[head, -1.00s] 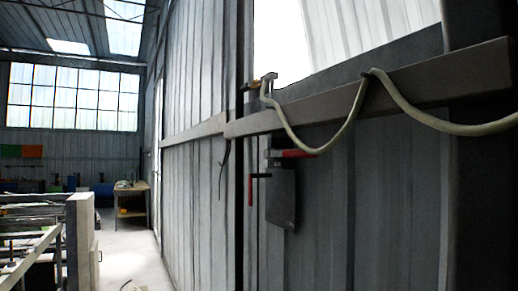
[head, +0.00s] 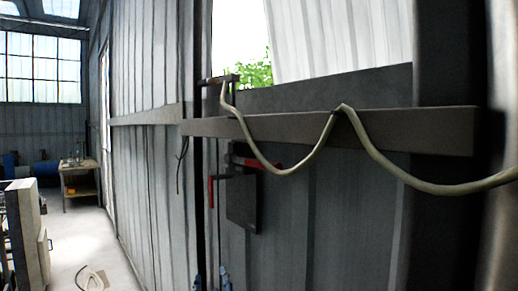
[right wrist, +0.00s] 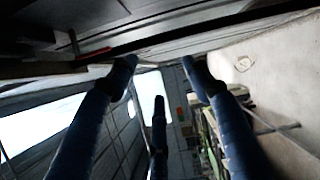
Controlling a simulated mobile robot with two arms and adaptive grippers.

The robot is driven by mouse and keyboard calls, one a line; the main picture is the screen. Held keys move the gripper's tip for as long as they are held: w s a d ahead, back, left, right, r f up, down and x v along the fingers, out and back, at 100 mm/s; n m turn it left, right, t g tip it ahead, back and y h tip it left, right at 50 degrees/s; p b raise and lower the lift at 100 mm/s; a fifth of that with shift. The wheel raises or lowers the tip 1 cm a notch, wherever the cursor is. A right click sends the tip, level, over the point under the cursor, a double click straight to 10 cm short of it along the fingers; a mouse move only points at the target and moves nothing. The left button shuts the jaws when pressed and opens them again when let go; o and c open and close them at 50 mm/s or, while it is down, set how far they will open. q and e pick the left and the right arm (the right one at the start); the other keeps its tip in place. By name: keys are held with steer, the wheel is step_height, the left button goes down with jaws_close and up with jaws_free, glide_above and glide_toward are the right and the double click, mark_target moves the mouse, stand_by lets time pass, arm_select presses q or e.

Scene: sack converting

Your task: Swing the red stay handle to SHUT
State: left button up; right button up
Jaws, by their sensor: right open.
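In the head view, a red bar (head: 211,191) hangs upright on the left of a dark plate (head: 243,205) on the corrugated wall. A second red piece (head: 268,165) lies level above the plate; I cannot tell which red part is the stay handle or read any SHUT mark. Blue fingertips of my right gripper (head: 211,281) show at the bottom edge, below the plate and apart from it. In the right wrist view my right gripper (right wrist: 158,70) has its blue fingers spread and empty. A red part (right wrist: 95,53) shows beyond the left finger. My left gripper is out of view.
A grey beam (head: 300,126) crosses above the plate, with a pale cable (head: 290,170) draped over it in loops. A dark cord (head: 181,165) hangs to the left. A workbench (head: 79,180) stands far left; the floor (head: 80,235) there is mostly clear.

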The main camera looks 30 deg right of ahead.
steer(key=s+d+r+t+h+p, duration=0.1)
steer(key=s+d+r+h, duration=0.15)
steer(key=r, duration=0.65)
steer(key=s+d+r+t+h+p, duration=0.1)
steer(key=s+d+r, duration=0.15)
steer(key=r, duration=0.65)
steer(key=m+h+p, duration=0.1)
steer(key=h+p, duration=0.1)
steer(key=h, duration=0.2)
glide_toward(260, 165)
steer(key=r, duration=0.1)
steer(key=shift+g+y, duration=0.25)
steer(key=shift+g, duration=0.05)
steer(key=p+x, duration=0.4)
steer(key=x, duration=0.6)
steer(key=shift+f, duration=0.1)
steer(key=shift+w+d, duration=0.35)
steer(key=shift+w, duration=0.1)
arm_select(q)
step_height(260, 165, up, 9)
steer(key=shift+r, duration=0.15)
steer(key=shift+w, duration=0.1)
arm_select(e)
jaws_close()
